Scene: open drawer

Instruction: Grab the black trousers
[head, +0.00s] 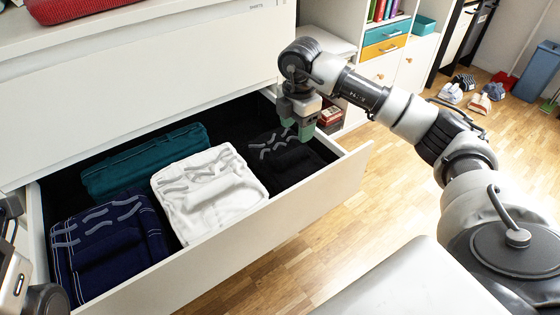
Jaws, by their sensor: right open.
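The black trousers (290,162) lie folded at the right end of the open drawer (300,212), with grey wavy stripes on top. They are hard to tell apart from the dark drawer interior. My right gripper (298,128) is open, pointing down over the far right part of the black trousers. It hides a little of them, and I cannot tell whether it touches them. Only parts of my left arm show at the left edge; its gripper is out of view.
White folded trousers (208,192), navy ones (108,243) and a teal garment (145,160) share the drawer. The drawer's front and right walls stand close to the black trousers. A shelf unit (390,45) stands behind. The wooden floor (385,190) at right is clear nearby.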

